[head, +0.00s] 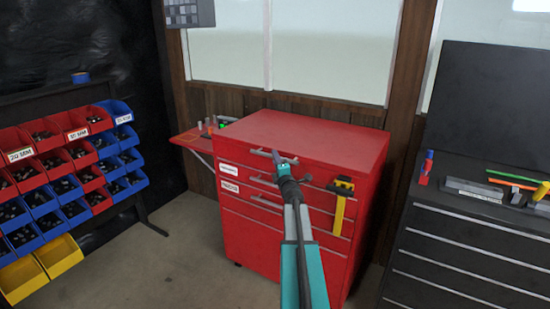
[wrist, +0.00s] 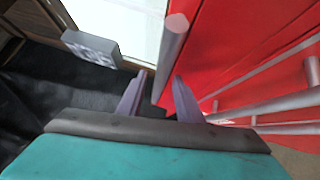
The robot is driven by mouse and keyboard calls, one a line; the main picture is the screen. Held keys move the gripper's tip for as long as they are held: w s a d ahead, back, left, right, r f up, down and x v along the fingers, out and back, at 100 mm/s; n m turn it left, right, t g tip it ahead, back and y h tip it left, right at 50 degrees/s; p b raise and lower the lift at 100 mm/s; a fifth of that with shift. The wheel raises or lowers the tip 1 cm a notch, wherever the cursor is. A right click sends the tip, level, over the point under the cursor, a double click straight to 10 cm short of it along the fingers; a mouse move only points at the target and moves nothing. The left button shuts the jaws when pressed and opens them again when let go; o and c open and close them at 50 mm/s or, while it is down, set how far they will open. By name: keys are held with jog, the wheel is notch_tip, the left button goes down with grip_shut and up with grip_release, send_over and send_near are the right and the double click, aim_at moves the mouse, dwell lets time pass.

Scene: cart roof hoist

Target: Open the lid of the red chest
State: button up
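The red chest (head: 290,210) stands against the wall in the head view, its flat lid (head: 320,137) down. A grey bar handle (head: 262,153) runs along the upper front edge. My gripper (head: 281,158) is at the right part of this handle. In the wrist view my gripper (wrist: 160,76) has its two fingers apart. A grey bar (wrist: 170,55), apparently that handle, appears in the gap between the fingertips. I cannot tell whether they touch it. The chest's red front (wrist: 245,40) fills the right side of the wrist view.
More drawer handles lie below, with a yellow tool (head: 341,205) hanging on the chest's front. A red side shelf (head: 192,137) holds small items at the left. A bin rack (head: 60,170) stands left, a dark cabinet (head: 470,250) right. Bare floor lies between rack and chest.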

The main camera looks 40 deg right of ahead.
jog(key=shift+x, duration=0.85)
jog(key=shift+c, duration=0.5)
grip_shut()
